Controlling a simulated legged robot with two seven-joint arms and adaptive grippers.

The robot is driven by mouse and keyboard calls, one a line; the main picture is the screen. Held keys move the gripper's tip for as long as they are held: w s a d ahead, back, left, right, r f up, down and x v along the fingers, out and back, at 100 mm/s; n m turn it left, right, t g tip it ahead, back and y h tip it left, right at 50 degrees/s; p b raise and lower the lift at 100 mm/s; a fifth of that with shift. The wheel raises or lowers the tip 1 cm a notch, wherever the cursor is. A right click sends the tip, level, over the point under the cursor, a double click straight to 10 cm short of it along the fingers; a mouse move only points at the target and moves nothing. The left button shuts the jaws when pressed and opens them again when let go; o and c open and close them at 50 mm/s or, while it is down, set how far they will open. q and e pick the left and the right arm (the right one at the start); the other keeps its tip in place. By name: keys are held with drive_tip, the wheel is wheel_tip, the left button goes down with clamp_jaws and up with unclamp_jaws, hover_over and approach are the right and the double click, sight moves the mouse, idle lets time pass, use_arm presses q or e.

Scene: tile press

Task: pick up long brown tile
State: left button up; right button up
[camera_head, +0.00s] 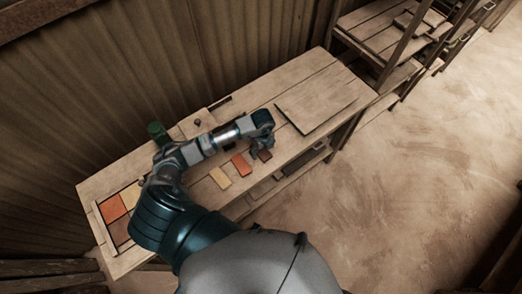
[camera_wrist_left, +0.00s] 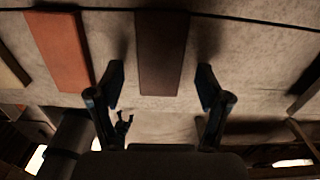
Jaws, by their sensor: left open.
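The long brown tile (camera_wrist_left: 162,52) lies flat on the bench and shows dark brown in the left wrist view. In the head view the brown tile (camera_head: 265,155) is partly hidden by my gripper. My left gripper (camera_head: 258,150) is open above the bench at that tile. In the left wrist view, the two fingers of the left gripper (camera_wrist_left: 160,85) stand apart, one on each side of the tile, with gaps between. Nothing is held. My right gripper is not in view.
An orange-red tile (camera_head: 241,165) and a yellow tile (camera_head: 220,178) lie to the left of the brown one. A frame with colored tiles (camera_head: 113,209) sits at the bench's left end. A flat board (camera_head: 318,98) lies to the right. Shelves (camera_head: 385,40) stand beyond the bench.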

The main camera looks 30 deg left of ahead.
use_arm(q)
drive_tip(key=shift+f, duration=0.4)
drive_tip(key=c, duration=1.3)
drive_tip(key=shift+r, duration=0.15)
